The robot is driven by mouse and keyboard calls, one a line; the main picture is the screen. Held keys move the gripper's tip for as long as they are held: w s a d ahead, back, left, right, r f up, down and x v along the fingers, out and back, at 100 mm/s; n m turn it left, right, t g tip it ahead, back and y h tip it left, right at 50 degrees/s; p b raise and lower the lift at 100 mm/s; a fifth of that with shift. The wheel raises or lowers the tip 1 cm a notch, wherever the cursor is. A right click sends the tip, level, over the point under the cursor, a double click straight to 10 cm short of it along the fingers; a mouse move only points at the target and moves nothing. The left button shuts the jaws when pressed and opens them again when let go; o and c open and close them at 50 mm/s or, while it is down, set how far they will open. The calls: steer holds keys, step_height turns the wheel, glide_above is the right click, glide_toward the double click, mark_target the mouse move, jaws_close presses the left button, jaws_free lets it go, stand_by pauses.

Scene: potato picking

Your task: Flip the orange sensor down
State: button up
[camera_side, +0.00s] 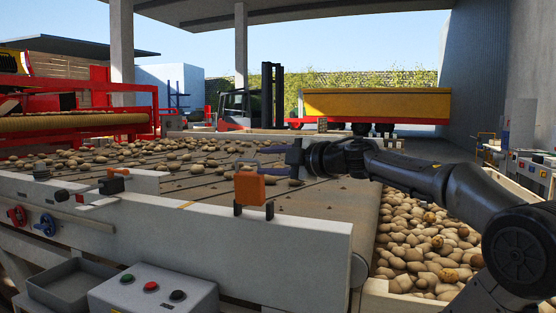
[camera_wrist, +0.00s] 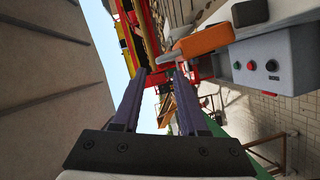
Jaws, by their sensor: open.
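The orange sensor (camera_side: 249,188) stands raised on dark brackets on top of the pale side wall (camera_side: 270,232) of the conveyor in the side view. In the wrist view the orange sensor (camera_wrist: 207,40) lies above and right of the fingertips, with a grey rod end pointing left from it. My gripper (camera_side: 263,161) is over the belt, close behind and slightly above the sensor in the side view. In the wrist view its two fingers (camera_wrist: 159,73) are apart with nothing between them. I cannot tell whether a finger touches the sensor.
Potatoes (camera_side: 170,155) lie scattered on the conveyor belt (camera_side: 330,200), and a heap (camera_side: 420,245) fills the bin at right. A control box (camera_side: 153,292) with buttons and a grey tray (camera_side: 72,284) stand in front. A second dark-topped fixture (camera_side: 111,184) sits further left on the wall.

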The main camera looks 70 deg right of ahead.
steer(key=shift+v, duration=1.6)
steer(key=shift+w+a+r, duration=0.1)
steer(key=shift+r, duration=0.1)
